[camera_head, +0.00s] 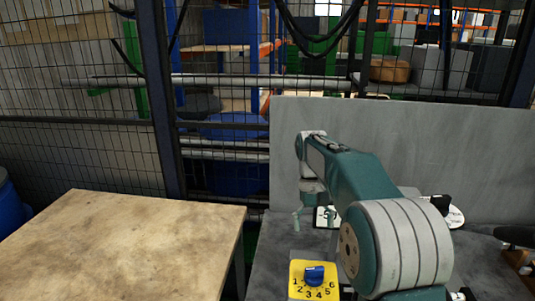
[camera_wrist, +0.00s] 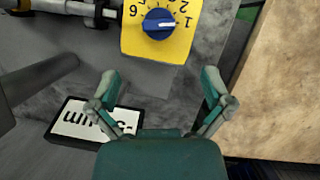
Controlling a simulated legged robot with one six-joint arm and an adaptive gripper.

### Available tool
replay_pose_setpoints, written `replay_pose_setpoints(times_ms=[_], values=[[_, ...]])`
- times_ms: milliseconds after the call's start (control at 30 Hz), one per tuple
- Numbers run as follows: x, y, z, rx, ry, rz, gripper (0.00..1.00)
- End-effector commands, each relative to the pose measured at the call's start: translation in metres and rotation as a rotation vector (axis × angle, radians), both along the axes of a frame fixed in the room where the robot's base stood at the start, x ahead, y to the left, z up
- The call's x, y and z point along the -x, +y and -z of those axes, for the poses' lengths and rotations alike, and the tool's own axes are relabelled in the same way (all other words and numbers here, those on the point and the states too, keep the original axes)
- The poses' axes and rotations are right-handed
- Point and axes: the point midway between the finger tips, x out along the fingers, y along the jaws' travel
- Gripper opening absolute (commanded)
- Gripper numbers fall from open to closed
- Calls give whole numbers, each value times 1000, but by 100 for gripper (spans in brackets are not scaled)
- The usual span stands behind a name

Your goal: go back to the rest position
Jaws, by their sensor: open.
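My gripper (camera_wrist: 160,90) is open in the wrist view, with its two teal fingers spread apart and nothing between them. In the head view my gripper (camera_head: 307,217) hangs at the end of my teal arm, above the grey machine surface. A yellow dial plate (camera_head: 313,281) with a blue knob (camera_head: 314,274) and numbers around it sits near the bottom of the head view. The plate (camera_wrist: 181,47) and its blue knob (camera_wrist: 158,24) also show in the wrist view, beyond the fingertips and apart from them.
A black-framed display (camera_wrist: 70,124) lies beside the left finger in the wrist view, partly hidden by it. A wooden table (camera_head: 120,250) stands at left with a clear top. A grey panel (camera_head: 450,150) rises behind my arm, with wire fencing (camera_head: 80,155) beyond.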

Motion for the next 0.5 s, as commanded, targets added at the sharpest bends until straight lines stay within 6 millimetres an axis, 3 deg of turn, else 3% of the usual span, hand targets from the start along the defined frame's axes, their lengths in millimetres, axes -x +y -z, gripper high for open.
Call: replay_pose_setpoints(times_ms=[200, 500], values=[[39, -1, -32, -3, -132, 7, 100], [97, -2, -56, -6, -314, 15, 100]])
